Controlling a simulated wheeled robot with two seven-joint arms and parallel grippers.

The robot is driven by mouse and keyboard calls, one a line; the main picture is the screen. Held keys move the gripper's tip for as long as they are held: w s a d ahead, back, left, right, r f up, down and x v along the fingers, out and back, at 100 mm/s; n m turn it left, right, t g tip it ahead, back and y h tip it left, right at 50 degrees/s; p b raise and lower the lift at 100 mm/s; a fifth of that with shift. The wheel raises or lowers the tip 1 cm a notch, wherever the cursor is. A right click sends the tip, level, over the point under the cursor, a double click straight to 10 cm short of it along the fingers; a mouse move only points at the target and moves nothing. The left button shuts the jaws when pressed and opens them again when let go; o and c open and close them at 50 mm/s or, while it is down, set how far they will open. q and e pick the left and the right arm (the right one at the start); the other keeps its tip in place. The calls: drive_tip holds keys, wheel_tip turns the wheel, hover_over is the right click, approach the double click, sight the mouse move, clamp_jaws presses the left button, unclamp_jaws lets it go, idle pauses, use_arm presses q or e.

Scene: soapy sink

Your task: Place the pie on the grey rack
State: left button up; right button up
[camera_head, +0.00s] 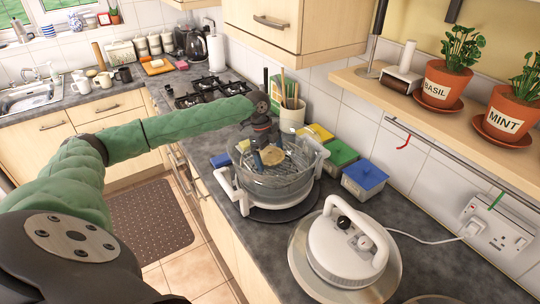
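The pie appears as a small, flat tan piece (273,156) inside the clear glass bowl (270,188) of a white-framed countertop cooker. My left gripper (264,153) points down into the bowl's opening, right at the pie. The pie shows beside and partly behind its dark fingers. The picture is too small to tell whether the fingers grip it or only lie close to it. My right gripper is out of view.
The cooker's white lid (345,245) sits on the counter at front right, its cord running to a wall socket. White handles (232,190) flank the bowl. Green (336,153) and blue (366,177) tubs and a utensil pot (292,115) stand close behind. A shelf with plants overhangs at right.

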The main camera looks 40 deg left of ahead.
sight(270, 154)
use_arm(q)
drive_tip(key=shift+r, duration=0.1)
drive_tip(key=p+v, duration=0.4)
drive_tip(key=v, duration=0.1)
drive_tip(key=shift+r, duration=0.1)
drive_tip(key=v, duration=0.5)
drive_tip(key=shift+v, duration=0.9)
